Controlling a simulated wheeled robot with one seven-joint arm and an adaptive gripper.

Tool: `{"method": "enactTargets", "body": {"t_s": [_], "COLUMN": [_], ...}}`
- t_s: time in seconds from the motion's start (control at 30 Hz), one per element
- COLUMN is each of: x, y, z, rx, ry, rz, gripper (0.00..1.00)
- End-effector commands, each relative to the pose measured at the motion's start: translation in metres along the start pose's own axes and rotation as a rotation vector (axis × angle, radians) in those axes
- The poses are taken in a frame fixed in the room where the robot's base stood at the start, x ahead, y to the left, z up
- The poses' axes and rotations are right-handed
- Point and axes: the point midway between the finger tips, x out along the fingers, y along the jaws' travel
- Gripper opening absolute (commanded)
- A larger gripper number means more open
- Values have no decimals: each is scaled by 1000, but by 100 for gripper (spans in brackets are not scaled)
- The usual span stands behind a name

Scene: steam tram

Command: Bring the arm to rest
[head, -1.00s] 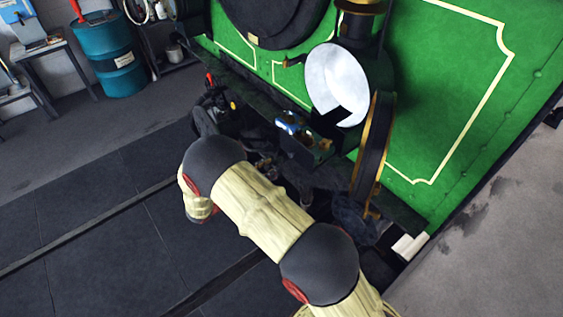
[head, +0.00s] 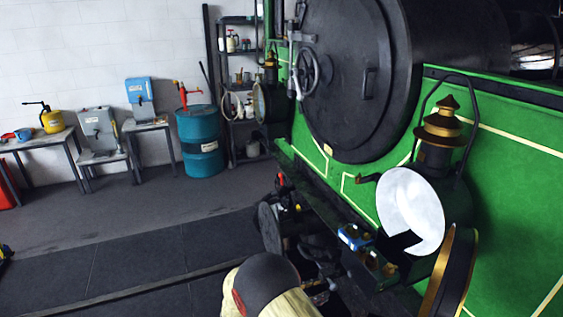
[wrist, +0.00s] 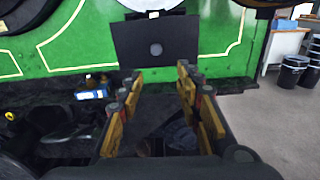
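My gripper (wrist: 158,112) is open in the wrist view, its two brown-padded fingers apart with nothing between them. It faces the green front of the tram engine (wrist: 75,40), below a black square plate (wrist: 155,42) with a grey round spot. In the head view only part of my arm (head: 265,285) shows at the bottom edge; I cannot make out the gripper there. The green engine (head: 510,190) with its round black smokebox door (head: 355,80) fills the right side. A lamp with a white face (head: 410,210) stands on its front.
A small blue-and-white item (head: 355,237) sits on the engine's front ledge, close to my arm. A teal drum (head: 200,140), a dark shelf rack (head: 240,85) and small tables (head: 150,127) stand along the back wall.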

Motion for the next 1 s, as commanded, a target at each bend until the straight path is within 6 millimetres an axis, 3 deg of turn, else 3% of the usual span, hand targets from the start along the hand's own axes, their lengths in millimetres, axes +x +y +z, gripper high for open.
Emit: {"method": "enactTargets", "body": {"t_s": [0.2,0.33,0.7,1.0], "x": [0,-9,-39,-67], "y": [-57,-96,-171,-208], "z": [-43,-47,-28,1], "rx": [23,104,469,872], "ry": [150,276,594,849], "rz": [-133,-263,-642,-934], "gripper": [35,35,35,35]}}
